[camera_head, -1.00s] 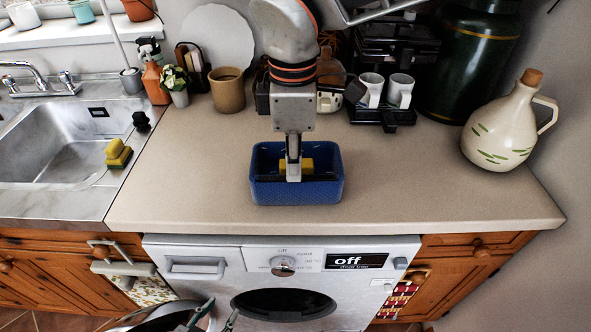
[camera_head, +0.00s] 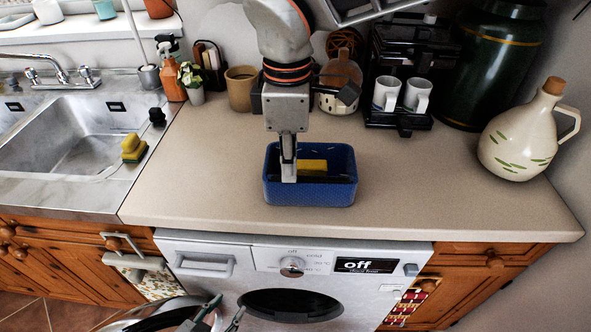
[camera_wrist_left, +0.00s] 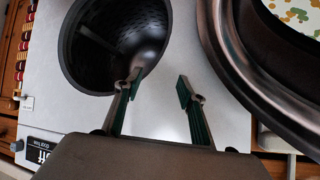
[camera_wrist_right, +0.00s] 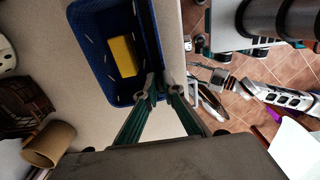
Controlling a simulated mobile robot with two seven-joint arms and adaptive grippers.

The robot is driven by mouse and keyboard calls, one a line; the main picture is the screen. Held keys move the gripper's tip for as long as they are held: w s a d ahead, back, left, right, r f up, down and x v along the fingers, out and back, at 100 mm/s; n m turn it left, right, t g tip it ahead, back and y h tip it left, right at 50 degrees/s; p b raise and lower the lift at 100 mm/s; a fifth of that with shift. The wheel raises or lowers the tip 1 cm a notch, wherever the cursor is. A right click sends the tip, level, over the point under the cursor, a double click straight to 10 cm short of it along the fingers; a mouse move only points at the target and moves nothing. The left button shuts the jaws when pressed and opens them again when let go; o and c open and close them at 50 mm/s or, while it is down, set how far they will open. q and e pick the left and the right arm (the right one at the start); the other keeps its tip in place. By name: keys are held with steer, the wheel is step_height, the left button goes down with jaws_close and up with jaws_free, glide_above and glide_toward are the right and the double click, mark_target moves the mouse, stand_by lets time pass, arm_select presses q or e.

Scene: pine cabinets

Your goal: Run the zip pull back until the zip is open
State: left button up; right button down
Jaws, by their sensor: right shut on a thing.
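The blue case (camera_head: 315,194) stands on the counter, with a yellow block (camera_head: 312,167) inside its open top. A dark strip runs along its front inner side. My right gripper (camera_head: 289,178) points down at the left part of the case's front side. In the right wrist view the fingertips (camera_wrist_right: 162,90) are close together at the case's edge (camera_wrist_right: 148,35). It is shut on the zip pull, which the fingertips hide. My left gripper (camera_head: 226,310) is low in front of the washing machine. Its fingers (camera_wrist_left: 158,88) are apart and empty.
The washing machine's open drum (camera_wrist_left: 85,45) and round door (camera_wrist_left: 225,60) are close to my left gripper.

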mark_target(306, 180)
steer(key=shift+d, duration=0.1)
steer(key=shift+w+d, duration=0.1)
steer(key=shift+d, duration=1.35)
steer(key=c, duration=2.5)
jaws_free()
steer(key=shift+c, duration=0.2)
steer(key=shift+o, duration=1)
